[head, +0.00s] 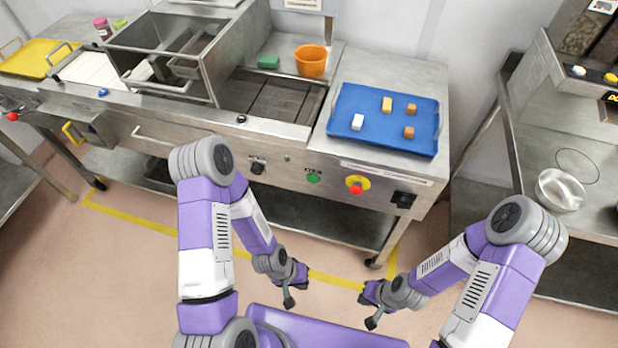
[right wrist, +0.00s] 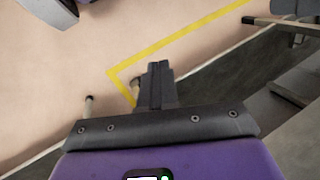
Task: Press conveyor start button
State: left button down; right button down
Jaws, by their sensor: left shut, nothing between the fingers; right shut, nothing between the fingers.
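A green round button (head: 313,178) sits on the front panel of the steel conveyor machine (head: 225,128). To its right is a red emergency-stop knob (head: 356,187) on a yellow disc. A black knob (head: 257,167) is to its left, and a black switch (head: 403,199) is at the far right. My left gripper (head: 289,299) is shut and empty, below and in front of the panel. My right gripper (head: 372,320) is shut and empty, to the right of the left one and apart from the panel. In the right wrist view its closed fingers (right wrist: 155,85) point over the floor.
A blue tray (head: 385,146) with several small blocks stands on the machine's right end. An orange bowl (head: 311,60) and a green block (head: 268,62) are behind the belt. A side counter (head: 590,225) with a metal bowl (head: 560,189) is at right. Floor before the panel is clear.

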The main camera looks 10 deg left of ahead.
aim_at(313, 179)
jog(key=w+a+r+n+t+b, duration=0.2)
jog(key=w+a+r+n+t, duration=0.15)
jog(key=w+a, duration=0.55)
jog(key=w+a+r+n+t+y+b, duration=0.1)
jog(key=w+a+r+t, duration=0.2)
jog(key=a+r, duration=0.2)
jog(key=w+a+r+n+t+y+b, duration=0.1)
jog(key=w+a+r+n+t+y, duration=0.1)
jog(key=a, duration=0.6)
notch_tip(313, 179, up, 3)
jog(key=shift+w+a+f+t, duration=0.15)
jog(key=shift+w+a+t, duration=0.25)
jog(key=shift+w, duration=0.25)
jog(key=shift+d+n, duration=0.1)
jog(key=shift+n, duration=0.15)
jog(key=w, duration=0.8)
jog(key=shift+w+d, duration=0.15)
jog(key=shift+w, duration=0.25)
